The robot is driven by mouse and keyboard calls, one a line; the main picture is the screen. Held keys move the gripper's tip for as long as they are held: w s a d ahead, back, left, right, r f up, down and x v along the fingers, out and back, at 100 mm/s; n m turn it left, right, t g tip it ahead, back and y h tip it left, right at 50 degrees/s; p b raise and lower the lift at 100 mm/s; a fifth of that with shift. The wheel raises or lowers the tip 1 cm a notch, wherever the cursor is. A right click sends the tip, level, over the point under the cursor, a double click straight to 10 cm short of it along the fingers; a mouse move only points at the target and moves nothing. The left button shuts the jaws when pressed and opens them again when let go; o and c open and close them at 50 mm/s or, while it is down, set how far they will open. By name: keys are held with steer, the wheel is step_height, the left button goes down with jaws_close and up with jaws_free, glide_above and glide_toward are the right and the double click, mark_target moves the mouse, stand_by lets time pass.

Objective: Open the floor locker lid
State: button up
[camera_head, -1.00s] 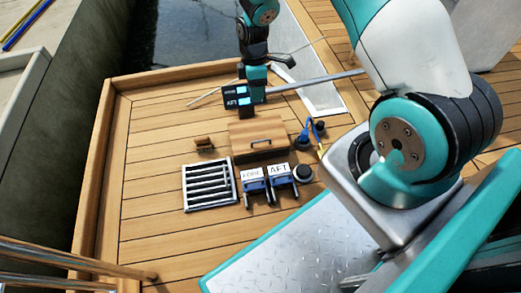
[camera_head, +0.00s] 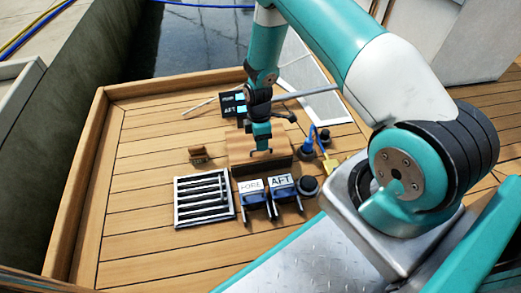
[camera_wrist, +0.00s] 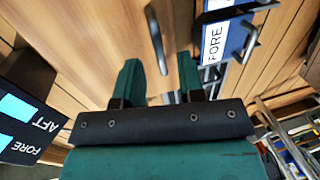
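The floor locker lid (camera_head: 240,146) is a wooden panel on a low box in the deck, and it looks shut. It also fills the upper left of the wrist view (camera_wrist: 85,40). Its metal bar handle (camera_wrist: 156,38) lies just beyond the fingertips, roughly in line with the gap between them. My gripper (camera_head: 261,148) is over the lid, fingers pointing down, and hides most of the handle in the head view. In the wrist view my gripper (camera_wrist: 160,68) is open and empty. I cannot tell whether a fingertip touches the lid.
Blue FORE (camera_head: 253,192) and AFT (camera_head: 283,188) units with handles stand in front of the locker. A slatted grate (camera_head: 203,197) is left of them. A dark FORE/AFT display box (camera_head: 233,104) is behind. A small wooden block (camera_head: 197,154) and a blue hose (camera_head: 311,138) flank the locker.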

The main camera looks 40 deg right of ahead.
steer(key=shift+s+f, duration=0.1)
steer(key=shift+f, duration=0.7)
jaws_close()
steer(key=shift+r, duration=0.1)
